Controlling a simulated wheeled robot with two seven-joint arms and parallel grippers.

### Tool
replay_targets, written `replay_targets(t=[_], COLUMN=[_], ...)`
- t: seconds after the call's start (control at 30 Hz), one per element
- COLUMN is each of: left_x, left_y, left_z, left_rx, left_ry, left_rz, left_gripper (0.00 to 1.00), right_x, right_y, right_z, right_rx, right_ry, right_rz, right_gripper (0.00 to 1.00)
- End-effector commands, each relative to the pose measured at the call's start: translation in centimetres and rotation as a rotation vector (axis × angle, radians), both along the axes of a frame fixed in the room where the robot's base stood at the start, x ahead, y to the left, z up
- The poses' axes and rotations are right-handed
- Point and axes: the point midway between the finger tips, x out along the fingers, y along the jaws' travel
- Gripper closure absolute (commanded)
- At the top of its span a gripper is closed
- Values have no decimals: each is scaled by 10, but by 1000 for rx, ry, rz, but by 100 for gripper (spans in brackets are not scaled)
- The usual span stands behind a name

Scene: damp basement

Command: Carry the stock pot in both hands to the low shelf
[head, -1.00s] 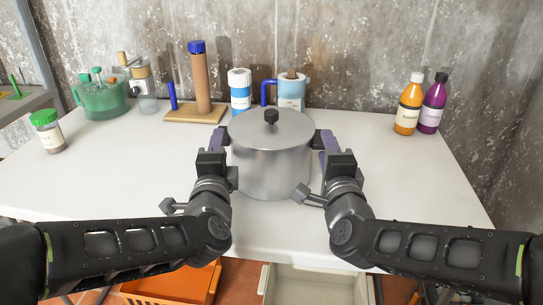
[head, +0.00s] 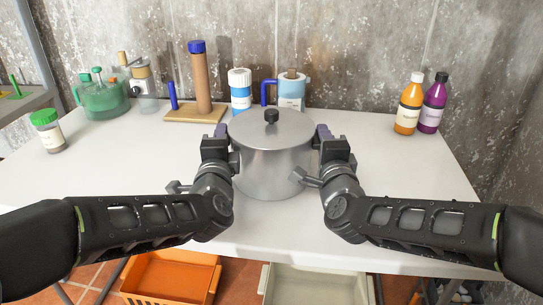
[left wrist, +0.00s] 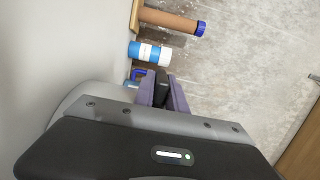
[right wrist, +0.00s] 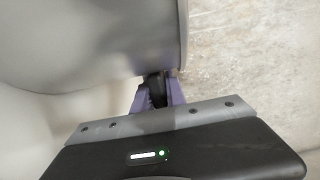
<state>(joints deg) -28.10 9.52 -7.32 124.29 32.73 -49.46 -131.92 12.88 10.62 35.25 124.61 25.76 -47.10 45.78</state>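The stock pot (head: 272,165) is a grey metal pot with its lid on and a black knob. It stands upright on the white table, and its side shows in the right wrist view (right wrist: 95,40). My left gripper (head: 221,131) is at the pot's left side, its purple fingers shut around a dark handle (left wrist: 161,88). My right gripper (head: 322,131) is at the right side, its fingers shut around the other dark handle (right wrist: 155,84). The handles are mostly hidden in the head view. A grey shelf (head: 28,103) shows at the far left edge; I cannot tell whether it is the low shelf.
Orange (head: 411,105) and purple (head: 432,105) bottles stand at right. An orange crate (head: 170,278) and a pale bin (head: 318,285) are below.

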Motion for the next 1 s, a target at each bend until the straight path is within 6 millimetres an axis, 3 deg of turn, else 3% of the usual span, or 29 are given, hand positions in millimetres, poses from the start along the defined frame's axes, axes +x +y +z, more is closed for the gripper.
replay_targets(t=[0.2,1.0], left_x=[0,0], left_y=[0,0], left_z=[0,-1], left_rx=[0,0], left_ry=[0,1], left_rz=[0,0], left_gripper=[100,100], right_x=[0,0], right_y=[0,0], right_z=[0,0], right_rx=[0,0], right_ry=[0,0], right_rz=[0,0], right_gripper=[100,100])
